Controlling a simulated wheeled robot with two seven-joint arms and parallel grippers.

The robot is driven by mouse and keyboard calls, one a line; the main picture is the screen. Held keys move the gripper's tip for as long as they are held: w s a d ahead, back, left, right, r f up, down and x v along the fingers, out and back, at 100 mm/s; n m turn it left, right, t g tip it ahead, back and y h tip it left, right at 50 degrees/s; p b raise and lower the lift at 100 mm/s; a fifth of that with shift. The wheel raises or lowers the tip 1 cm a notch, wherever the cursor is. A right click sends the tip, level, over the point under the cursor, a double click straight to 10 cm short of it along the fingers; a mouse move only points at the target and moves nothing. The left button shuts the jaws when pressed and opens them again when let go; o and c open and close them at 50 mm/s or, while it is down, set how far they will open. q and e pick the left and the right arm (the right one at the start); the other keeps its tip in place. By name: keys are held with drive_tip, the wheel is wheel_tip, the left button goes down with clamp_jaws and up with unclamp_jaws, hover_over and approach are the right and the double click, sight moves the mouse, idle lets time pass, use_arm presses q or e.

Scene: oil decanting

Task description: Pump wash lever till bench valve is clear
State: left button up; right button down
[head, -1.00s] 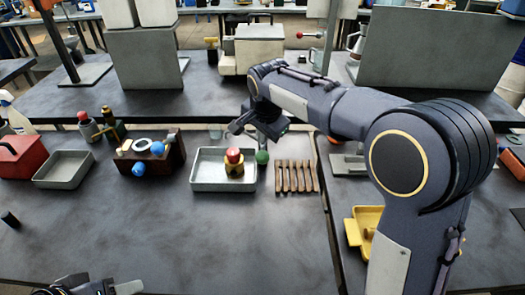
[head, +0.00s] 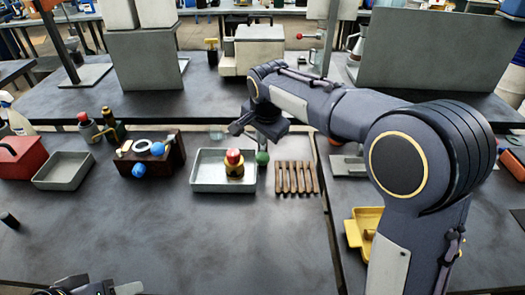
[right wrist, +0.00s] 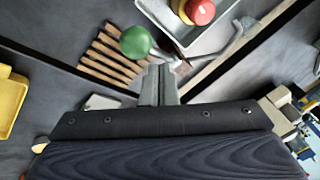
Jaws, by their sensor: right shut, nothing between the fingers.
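A lever with a green ball knob (head: 262,158) stands at the right end of a grey tray (head: 222,183); I take it for the wash lever. The green ball (right wrist: 135,42) also shows in the right wrist view. A brass valve with a red knob (head: 234,157) stands upright in the tray; only its top shows in the right wrist view (right wrist: 199,10). My right gripper (right wrist: 160,72) is shut and empty, its tips close beside the green ball; I cannot tell whether they touch. My left gripper (head: 92,289) is partly cut off at the bottom edge.
A slatted wooden rack (head: 296,178) lies right of the tray. A wooden block with blue knobs (head: 165,152), an empty grey tray (head: 63,171) and a red box (head: 20,158) stand left. A yellow tray (head: 362,228) is at right. The bench front is mostly clear.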

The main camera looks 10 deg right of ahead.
sight(263, 155)
drive_tip(key=shift+f, duration=0.1)
idle(0.7)
drive_tip(key=shift+s+f+b, duration=0.2)
drive_tip(key=shift+f+b, duration=0.1)
drive_tip(key=shift+b, duration=0.05)
drive_tip(key=shift+s+a+f+b, duration=0.1)
drive_tip(key=shift+s+f+b, duration=0.3)
drive_tip(key=shift+f+b, duration=0.45)
drive_tip(key=shift+s+a+f+b, duration=0.1)
drive_tip(key=shift+s+f+b, duration=0.3)
drive_tip(key=shift+f+b, duration=0.4)
drive_tip(key=shift+s+a+f+b, duration=0.1)
drive_tip(key=shift+s+f+b, duration=0.3)
drive_tip(key=shift+f+b, duration=0.4)
idle(2.6)
idle(0.6)
drive_tip(key=shift+w+d+r+p, duration=0.1)
drive_tip(key=shift+w+r+p, duration=0.2)
drive_tip(key=shift+r+p, duration=0.6)
drive_tip(key=shift+w+d+r+p, duration=0.1)
drive_tip(key=shift+w+r+p, duration=0.25)
drive_tip(key=shift+r+p, duration=0.4)
drive_tip(key=shift+w+d+r+p, duration=0.1)
drive_tip(key=shift+w+r+p, duration=0.4)
drive_tip(key=shift+p, duration=0.3)
drive_tip(key=shift+w+r+p, duration=0.25)
drive_tip(key=shift+r+p, duration=0.45)
drive_tip(key=shift+p, duration=0.1)
